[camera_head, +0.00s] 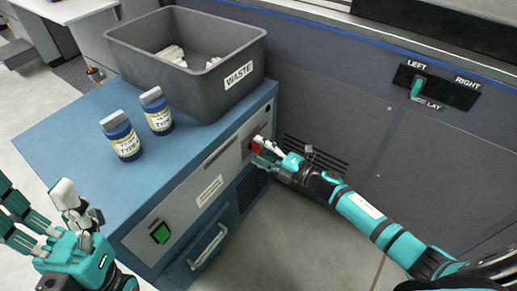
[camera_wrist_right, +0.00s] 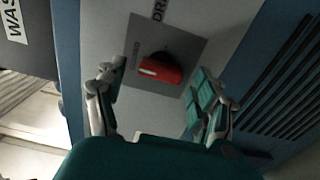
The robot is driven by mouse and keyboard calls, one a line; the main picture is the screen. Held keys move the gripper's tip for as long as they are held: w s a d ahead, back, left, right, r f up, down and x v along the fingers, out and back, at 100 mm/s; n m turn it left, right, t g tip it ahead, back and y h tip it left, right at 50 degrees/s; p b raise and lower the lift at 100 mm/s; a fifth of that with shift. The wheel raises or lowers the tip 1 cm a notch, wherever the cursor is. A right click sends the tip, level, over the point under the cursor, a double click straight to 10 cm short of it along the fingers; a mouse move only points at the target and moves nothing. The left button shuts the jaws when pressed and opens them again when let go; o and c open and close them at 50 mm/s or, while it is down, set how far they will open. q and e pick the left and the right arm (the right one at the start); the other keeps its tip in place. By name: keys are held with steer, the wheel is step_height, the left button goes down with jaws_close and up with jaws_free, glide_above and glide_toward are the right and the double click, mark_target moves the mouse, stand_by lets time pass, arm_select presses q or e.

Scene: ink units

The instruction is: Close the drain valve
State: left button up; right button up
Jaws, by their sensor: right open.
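The drain valve is a red handle (camera_wrist_right: 161,69) on a grey plate on the cabinet front, under a partly visible "DRA" label. In the right wrist view it lies between my open right gripper (camera_wrist_right: 158,95)'s fingers, apart from both. In the head view, only a bit of the red handle (camera_head: 256,146) shows beside my right gripper (camera_head: 266,153), which hides the rest. My left gripper (camera_head: 42,215) is at the lower left, its fingers spread apart, in front of the cabinet's left side and touching nothing I can see.
A grey waste bin (camera_head: 188,75) with white scraps and two blue bottles (camera_head: 122,140) stand on the blue cabinet top (camera_head: 70,140). A green switch (camera_head: 160,232) and a drawer handle (camera_head: 208,247) are on its front. A left/right lever panel (camera_head: 450,92) is on the wall at right.

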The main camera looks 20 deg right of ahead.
steer(key=v, duration=1)
steer(key=shift+s+d, duration=0.25)
steer(key=shift+s, duration=0.05)
